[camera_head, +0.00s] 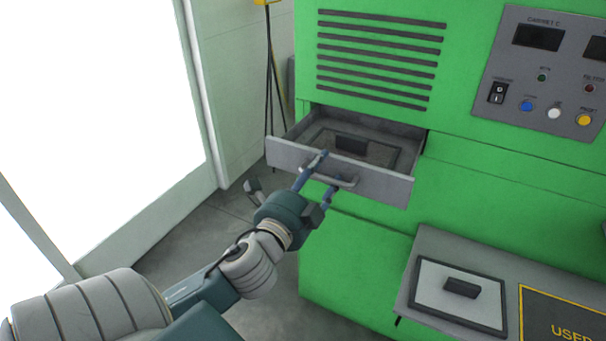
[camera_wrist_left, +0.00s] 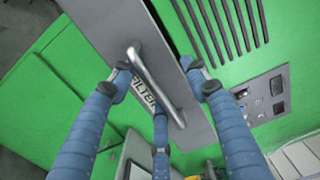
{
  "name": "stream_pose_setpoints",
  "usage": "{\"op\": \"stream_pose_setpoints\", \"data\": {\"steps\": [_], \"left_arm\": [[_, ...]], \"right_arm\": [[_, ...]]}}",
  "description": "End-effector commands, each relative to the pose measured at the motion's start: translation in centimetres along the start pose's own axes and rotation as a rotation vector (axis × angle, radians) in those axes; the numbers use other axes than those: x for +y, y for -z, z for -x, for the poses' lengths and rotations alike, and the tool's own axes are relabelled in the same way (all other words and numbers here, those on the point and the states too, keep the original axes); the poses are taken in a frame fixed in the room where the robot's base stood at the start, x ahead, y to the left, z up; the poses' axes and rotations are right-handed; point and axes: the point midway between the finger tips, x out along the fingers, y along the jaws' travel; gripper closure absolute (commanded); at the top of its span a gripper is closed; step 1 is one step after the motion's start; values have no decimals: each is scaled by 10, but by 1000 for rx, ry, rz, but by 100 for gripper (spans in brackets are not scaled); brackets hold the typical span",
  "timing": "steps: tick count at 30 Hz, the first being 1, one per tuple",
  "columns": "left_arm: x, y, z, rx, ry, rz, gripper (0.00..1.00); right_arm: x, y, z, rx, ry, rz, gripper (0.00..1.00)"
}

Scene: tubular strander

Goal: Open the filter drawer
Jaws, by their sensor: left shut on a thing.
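The filter drawer (camera_head: 390,187) stands pulled out of the green cabinet, its grey front apart from the cabinet face. Inside it lies a dark framed filter panel (camera_head: 374,150) with a black block handle. My left gripper (camera_head: 325,172) is at the drawer's front, its fingers shut on the bar handle (camera_head: 343,182). In the left wrist view the handle (camera_wrist_left: 155,85) runs between the blue fingers, and part of a "FILTER" label shows beside it. My right gripper is in neither view.
The green cabinet (camera_head: 460,190) has vent slots above the drawer and a control panel (camera_head: 545,70) at the upper right. A grey shelf (camera_head: 410,285) at the lower right holds a framed panel (camera_head: 460,292) and a "USED" marked area. Floor is open at the left.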

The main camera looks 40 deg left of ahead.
Motion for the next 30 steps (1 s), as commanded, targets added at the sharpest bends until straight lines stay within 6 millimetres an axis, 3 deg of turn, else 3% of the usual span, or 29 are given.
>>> {"op": "stream_pose_setpoints", "data": {"steps": [1,14,30], "left_arm": [[-14,0,4,3,34,-1,68],[-7,0,34,2,31,0,68],[4,-2,71,-1,18,5,68]], "right_arm": [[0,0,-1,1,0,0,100],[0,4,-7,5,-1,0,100],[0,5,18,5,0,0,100]]}}
